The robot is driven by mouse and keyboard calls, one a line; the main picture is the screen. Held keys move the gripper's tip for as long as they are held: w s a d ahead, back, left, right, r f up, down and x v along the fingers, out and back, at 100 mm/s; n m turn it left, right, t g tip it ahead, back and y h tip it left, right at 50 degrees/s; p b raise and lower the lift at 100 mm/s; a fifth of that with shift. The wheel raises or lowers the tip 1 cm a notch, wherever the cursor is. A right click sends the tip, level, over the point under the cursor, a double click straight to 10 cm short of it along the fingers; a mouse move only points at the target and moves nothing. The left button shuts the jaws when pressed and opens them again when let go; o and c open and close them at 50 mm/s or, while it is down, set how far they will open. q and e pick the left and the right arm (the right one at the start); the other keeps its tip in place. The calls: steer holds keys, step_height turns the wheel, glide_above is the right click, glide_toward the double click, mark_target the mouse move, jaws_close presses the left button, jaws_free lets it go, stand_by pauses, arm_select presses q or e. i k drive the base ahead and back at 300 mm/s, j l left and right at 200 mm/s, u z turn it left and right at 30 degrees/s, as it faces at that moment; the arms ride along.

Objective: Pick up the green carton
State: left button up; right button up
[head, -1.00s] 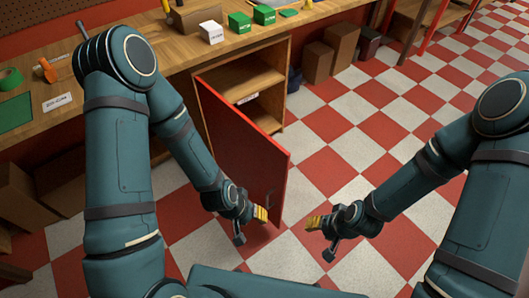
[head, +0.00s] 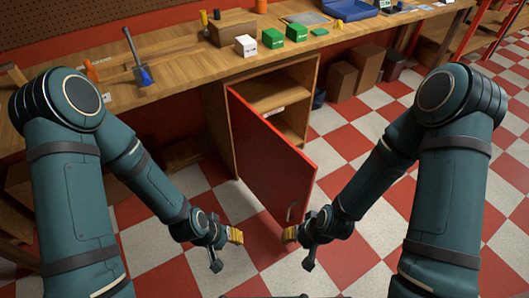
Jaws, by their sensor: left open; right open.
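Two small green cartons stand on the wooden workbench: one green carton (head: 272,38), and a second green carton (head: 297,32) just to its right. I cannot tell which of them the task means. A white carton (head: 245,45) stands to their left. My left gripper (head: 227,249) is open and empty, low in front of the bench, left of the red cabinet door. My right gripper (head: 299,248) is open and empty, low, near the door's lower right edge in the picture. Both are far from the cartons.
The red cabinet door (head: 270,160) hangs open under the wooden workbench (head: 190,75), toward me. A cardboard box (head: 231,31) stands behind the white carton; a blue case (head: 350,9) lies right of the cartons.

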mark_target(272, 38)
steer(key=i+l+u, duration=0.15)
steer(key=l, duration=0.2)
steer(key=i+l+u, duration=0.1)
steer(key=l, duration=0.25)
steer(key=i+l+u, duration=0.15)
steer(key=l, duration=0.25)
steer(key=i+l+u, duration=0.1)
steer(key=l, duration=0.3)
steer(key=i, duration=0.1)
